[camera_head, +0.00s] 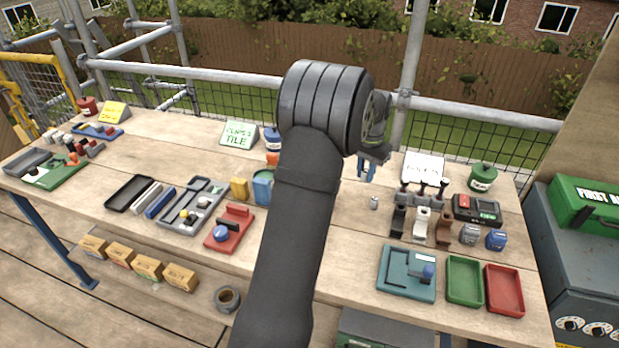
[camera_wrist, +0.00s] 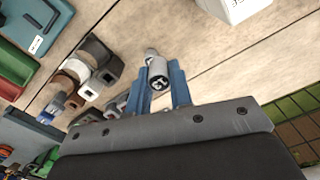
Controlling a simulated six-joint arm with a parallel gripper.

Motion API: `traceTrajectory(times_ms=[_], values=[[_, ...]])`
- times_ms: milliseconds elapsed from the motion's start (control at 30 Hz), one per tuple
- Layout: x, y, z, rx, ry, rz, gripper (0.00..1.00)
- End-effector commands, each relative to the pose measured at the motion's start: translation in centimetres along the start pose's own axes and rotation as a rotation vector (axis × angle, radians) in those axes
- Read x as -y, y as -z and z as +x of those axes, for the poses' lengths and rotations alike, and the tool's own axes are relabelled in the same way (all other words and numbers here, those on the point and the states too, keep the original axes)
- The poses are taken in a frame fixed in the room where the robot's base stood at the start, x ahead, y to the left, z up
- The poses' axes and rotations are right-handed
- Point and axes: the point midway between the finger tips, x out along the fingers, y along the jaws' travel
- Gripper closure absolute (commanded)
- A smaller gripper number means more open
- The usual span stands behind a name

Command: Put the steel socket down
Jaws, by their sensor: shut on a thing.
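My gripper (camera_head: 366,172) is over the right half of the wooden bench, in front of the white card. In the wrist view its two blue fingers (camera_wrist: 160,92) are shut on the steel socket (camera_wrist: 157,73), a short silver cylinder with a dark hole facing the camera. The socket in the fingers is too small to make out in the head view. A small silver piece (camera_head: 375,203) stands on the bench below the fingers, with a gap between. It seems to show just beyond the held socket in the wrist view (camera_wrist: 151,53).
A rack of black, white and brown holders (camera_head: 422,223) stands right of the gripper. Teal (camera_head: 406,288), green (camera_head: 464,280) and red (camera_head: 504,290) trays lie in front. A white card (camera_head: 423,168) and green pot (camera_head: 482,177) stand behind.

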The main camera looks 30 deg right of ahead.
Motion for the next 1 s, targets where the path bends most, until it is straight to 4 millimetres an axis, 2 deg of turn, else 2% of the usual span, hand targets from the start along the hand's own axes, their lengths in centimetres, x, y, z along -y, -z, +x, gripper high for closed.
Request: traceTrajectory(times_ms=[33, 200, 300, 533, 800, 1000], values=[[2.1, 0.8, 0.3, 0.001, 0.000, -0.004, 1.00], [7.4, 2.3, 0.5, 0.000, 0.000, 0.002, 1.00], [9.4, 2.7, 0.6, -0.001, 0.000, 0.006, 1.00], [12.3, 2.8, 1.5, 0.001, 0.000, 0.008, 1.00], [18.3, 2.4, 5.2, 0.001, -0.001, 0.007, 1.00], [21.7, 2.2, 7.2, 0.000, 0.000, 0.008, 1.00]])
